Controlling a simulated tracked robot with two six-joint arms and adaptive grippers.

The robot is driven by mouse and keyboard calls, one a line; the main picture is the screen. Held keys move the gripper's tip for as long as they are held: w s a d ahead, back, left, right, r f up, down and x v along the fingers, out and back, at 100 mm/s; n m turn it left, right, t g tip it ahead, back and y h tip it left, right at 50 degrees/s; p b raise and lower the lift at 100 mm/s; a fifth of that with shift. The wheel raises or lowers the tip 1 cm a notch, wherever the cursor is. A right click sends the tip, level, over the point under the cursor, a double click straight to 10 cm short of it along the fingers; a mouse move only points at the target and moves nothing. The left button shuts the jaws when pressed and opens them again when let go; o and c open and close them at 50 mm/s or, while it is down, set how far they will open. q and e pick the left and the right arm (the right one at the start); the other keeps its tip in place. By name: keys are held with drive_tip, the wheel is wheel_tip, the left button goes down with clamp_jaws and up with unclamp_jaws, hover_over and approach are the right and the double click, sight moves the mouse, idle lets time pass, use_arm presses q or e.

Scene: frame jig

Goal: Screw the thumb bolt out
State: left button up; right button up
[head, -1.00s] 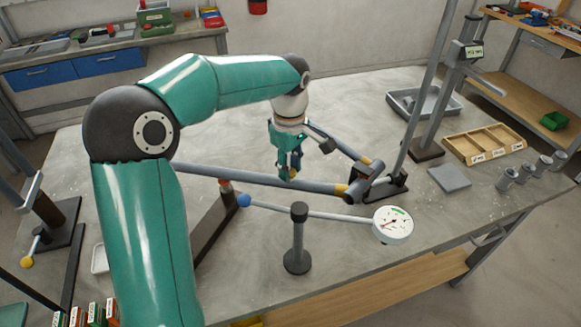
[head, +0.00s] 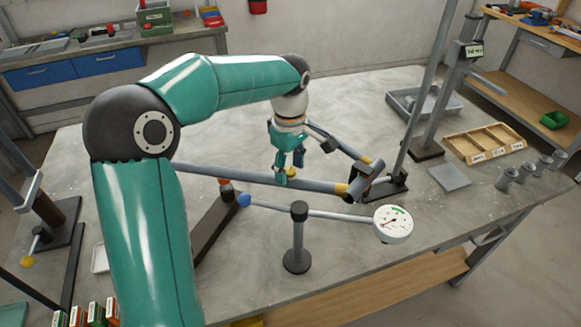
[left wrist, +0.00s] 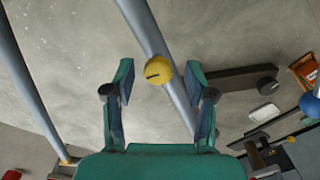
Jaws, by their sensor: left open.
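The thumb bolt has a round yellow head with a dark slot. In the left wrist view its head (left wrist: 158,69) sits on a grey tube (left wrist: 172,88), between and a little beyond my fingertips. In the head view only a bit of yellow (head: 291,172) shows by the fingers. My left gripper (head: 289,163) is open over the front tube (head: 235,178) of the frame. In the left wrist view my open gripper's fingers (left wrist: 160,80) stand on either side of the bolt head, with visible gaps. The bolt's shank is hidden. My right gripper is not in view.
A dial gauge (head: 394,223) on a thin bar and a post (head: 299,238) stand in front of the frame. A grey upright (head: 431,90) rises on the right. A wooden divided tray (head: 484,143) and a grey bin (head: 425,103) lie farther right.

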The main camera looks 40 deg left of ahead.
sight(290, 170)
use_arm(q)
wheel_tip(290, 170, up, 12)
idle(0.6)
